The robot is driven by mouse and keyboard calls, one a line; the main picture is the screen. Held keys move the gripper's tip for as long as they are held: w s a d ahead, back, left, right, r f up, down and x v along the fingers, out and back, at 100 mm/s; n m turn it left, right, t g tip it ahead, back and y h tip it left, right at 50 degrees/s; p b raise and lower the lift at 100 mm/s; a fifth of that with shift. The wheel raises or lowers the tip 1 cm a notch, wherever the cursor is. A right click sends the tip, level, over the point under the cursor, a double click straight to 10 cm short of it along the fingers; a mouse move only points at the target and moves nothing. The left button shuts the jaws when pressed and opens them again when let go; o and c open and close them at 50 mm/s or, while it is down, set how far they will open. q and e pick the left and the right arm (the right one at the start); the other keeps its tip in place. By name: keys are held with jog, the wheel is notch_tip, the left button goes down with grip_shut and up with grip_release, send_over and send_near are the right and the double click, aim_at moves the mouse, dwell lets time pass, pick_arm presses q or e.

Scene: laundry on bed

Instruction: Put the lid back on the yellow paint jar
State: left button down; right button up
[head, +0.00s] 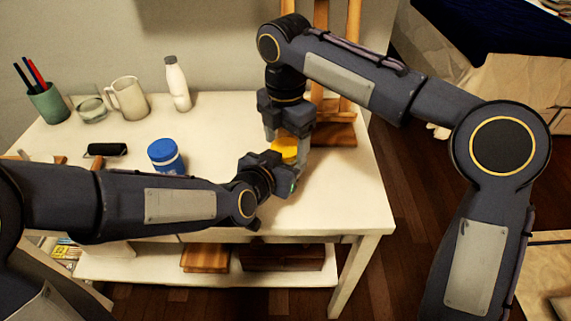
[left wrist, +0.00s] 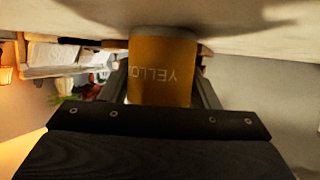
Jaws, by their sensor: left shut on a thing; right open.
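The yellow paint jar (head: 287,150) stands near the right part of the white table, partly hidden by both grippers. In the left wrist view the jar (left wrist: 160,75) fills the middle, with upside-down lettering that reads "YELLO". My left gripper (head: 284,170) is shut on the jar's body from the front left, one finger on each side. My right gripper (head: 286,141) points down directly over the jar, open, with its fingers around the yellow top. I cannot tell whether this top is the lid seated on the jar. No separate lid shows.
A blue jar (head: 165,156) stands left of my left gripper. A wooden easel (head: 335,134) stands close behind the right gripper.

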jog(key=shift+c, duration=0.4)
jog(key=c, duration=0.9)
jog(key=m, duration=0.6)
jog(key=shift+m, duration=0.4)
jog(key=o, duration=1.1)
jog(key=shift+c, duration=0.2)
jog(key=shift+r, duration=2.25)
